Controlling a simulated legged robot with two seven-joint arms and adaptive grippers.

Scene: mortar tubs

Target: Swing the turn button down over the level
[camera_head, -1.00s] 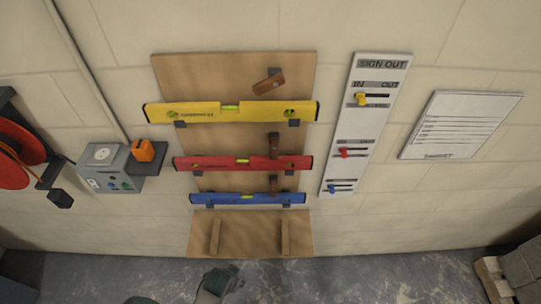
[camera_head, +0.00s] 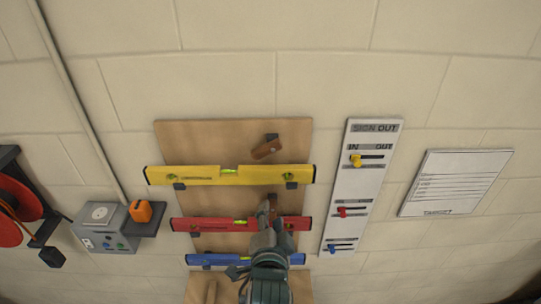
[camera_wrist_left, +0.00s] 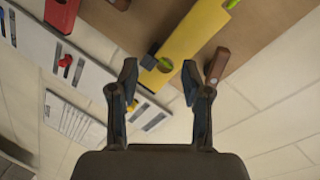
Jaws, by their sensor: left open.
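The brown wooden turn button (camera_head: 267,148) above the yellow level (camera_head: 215,175) sits tilted, swung clear of that level, near its right end. The yellow level lies across its supports on the plywood board (camera_head: 205,136). My left gripper (camera_head: 268,210) is raised in front of the board, over the right part of the red level (camera_head: 200,224), below the yellow level. In the left wrist view my gripper (camera_wrist_left: 160,76) is open and empty, with the yellow level (camera_wrist_left: 192,38) beyond the fingers and the turn button (camera_wrist_left: 217,66) close beside the right finger. My right gripper is out of view.
The blue level (camera_head: 215,259) hangs lowest, partly hidden by my arm. A sign-out panel (camera_head: 361,185) with sliders stands right of the board. A socket box (camera_head: 103,227) with an orange item (camera_head: 142,211) is at left. The wall above the board is clear.

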